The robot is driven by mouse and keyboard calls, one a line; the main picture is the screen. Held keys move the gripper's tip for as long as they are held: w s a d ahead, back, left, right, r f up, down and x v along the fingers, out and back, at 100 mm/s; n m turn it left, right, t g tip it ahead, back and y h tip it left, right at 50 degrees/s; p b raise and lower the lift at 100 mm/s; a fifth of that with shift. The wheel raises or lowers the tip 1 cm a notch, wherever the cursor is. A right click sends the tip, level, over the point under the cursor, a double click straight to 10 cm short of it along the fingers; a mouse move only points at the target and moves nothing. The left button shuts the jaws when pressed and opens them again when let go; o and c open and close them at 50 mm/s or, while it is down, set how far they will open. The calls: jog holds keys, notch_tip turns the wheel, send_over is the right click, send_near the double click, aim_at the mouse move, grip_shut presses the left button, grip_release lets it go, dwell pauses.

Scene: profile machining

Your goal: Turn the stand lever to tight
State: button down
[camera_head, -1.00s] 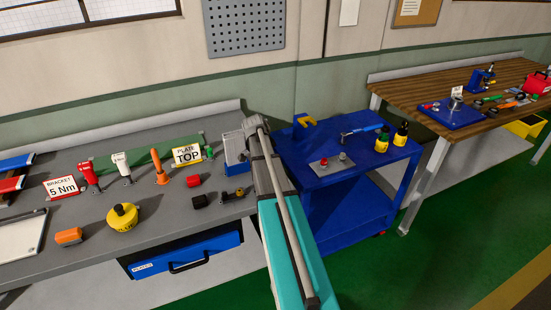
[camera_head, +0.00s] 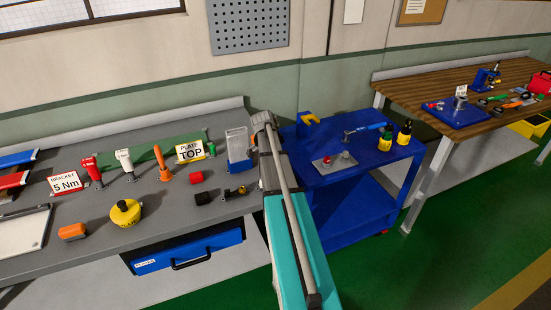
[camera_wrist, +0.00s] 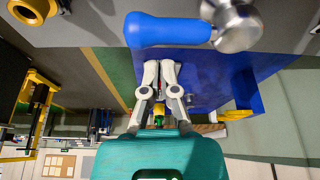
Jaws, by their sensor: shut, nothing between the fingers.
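In the wrist view a blue lever handle (camera_wrist: 168,30) with a round metal hub (camera_wrist: 237,24) lies across the top of the picture, over or near a grey surface. It appears to be the stand lever; I cannot read a tight mark on it. My gripper (camera_wrist: 161,66) is shut and empty, its fingertips pointing towards the handle and appearing just short of it. Whether they touch it I cannot tell. In the head view my arm reaches over the right end of the grey bench (camera_head: 70,235), and hides the gripper and the lever.
A clear-sided box (camera_head: 238,145) stands left of my arm, near black and yellow small parts (camera_head: 236,192). The blue cart (camera_head: 345,190) right of my arm carries a blue-handled tool (camera_head: 368,129) and bottles (camera_head: 403,132). A wooden table (camera_head: 465,80) stands farther right.

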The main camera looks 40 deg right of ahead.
jog(key=shift+s+d+r+p, duration=0.3)
jog(key=shift+d+r+p, duration=0.45)
jog(key=shift+d+p, duration=0.1)
jog(key=p+v, duration=0.7)
jog(key=v, duration=0.1)
jog(key=shift+r+p, duration=0.2)
jog(key=shift+p, duration=0.15)
jog(key=shift+w+a, duration=0.15)
jog(key=shift+a, duration=0.05)
jog(key=shift+a, duration=0.1)
jog(key=s+a+n+y, duration=0.1)
jog(key=s+a+n, duration=0.3)
jog(key=a, duration=0.9)
jog(key=s+a+f+n+y, duration=0.1)
jog(key=s+a+n, duration=0.3)
jog(key=a+n, duration=0.5)
jog(key=s+a+n+y, duration=0.1)
jog(key=s+a+n, duration=0.2)
jog(key=a+n, duration=0.4)
jog(key=a, duration=0.9)
jog(key=shift+s+a+f+t+y+b, duration=0.3)
jog(key=shift+s+a+f+y, duration=0.05)
jog(key=shift+s+a+y, duration=0.05)
